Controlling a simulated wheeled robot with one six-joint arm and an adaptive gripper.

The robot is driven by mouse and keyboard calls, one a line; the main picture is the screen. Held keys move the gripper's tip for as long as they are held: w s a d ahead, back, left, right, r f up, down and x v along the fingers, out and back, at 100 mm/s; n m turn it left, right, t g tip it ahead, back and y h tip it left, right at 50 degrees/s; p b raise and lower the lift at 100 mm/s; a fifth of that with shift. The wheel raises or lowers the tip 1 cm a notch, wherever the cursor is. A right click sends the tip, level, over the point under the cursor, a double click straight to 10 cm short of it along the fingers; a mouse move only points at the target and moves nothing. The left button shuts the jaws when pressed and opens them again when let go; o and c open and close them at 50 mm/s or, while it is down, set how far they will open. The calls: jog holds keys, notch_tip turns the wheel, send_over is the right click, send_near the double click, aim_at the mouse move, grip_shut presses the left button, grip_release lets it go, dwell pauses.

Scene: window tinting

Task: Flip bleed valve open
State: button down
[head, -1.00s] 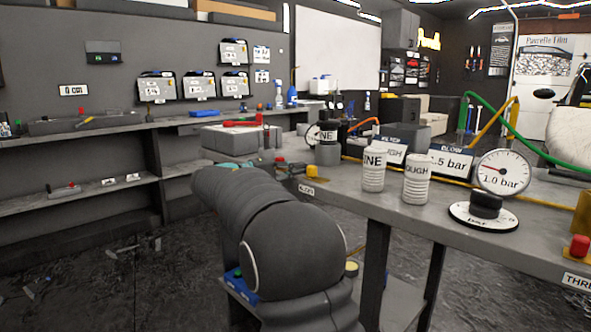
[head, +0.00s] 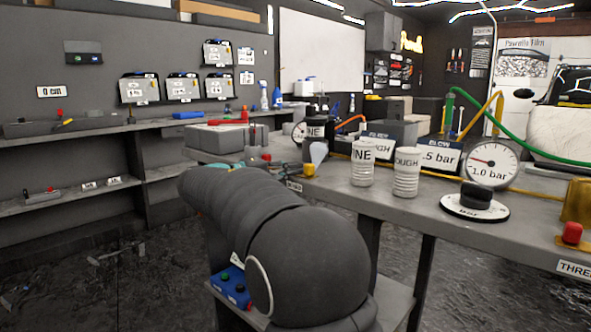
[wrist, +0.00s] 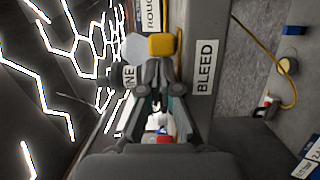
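The bleed valve shows as a small yellow block (head: 309,170) at the bench's near left corner, beside a label on the bench edge. A pale grey paddle-like piece (head: 318,152) stands just above it. In the wrist view the yellow block (wrist: 161,45) lies just beyond my fingertips, with the pale grey piece (wrist: 136,47) touching or overlapping its left side. The BLEED label (wrist: 205,67) is to the right. My gripper (wrist: 158,72) has its fingertips drawn together, with nothing visible held. Whether they touch the block I cannot tell. My arm hides part of the head view.
Two white ribbed cans (head: 363,163) and (head: 406,172), a pressure gauge (head: 491,165) and a black knob on a round dial (head: 476,195) stand on the bench to the right. A dark jar (head: 314,130) is close behind the valve. A red-handled tool (head: 228,119) lies left.

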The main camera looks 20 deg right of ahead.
jog(key=s+a, duration=0.2)
jog(key=a, duration=0.9)
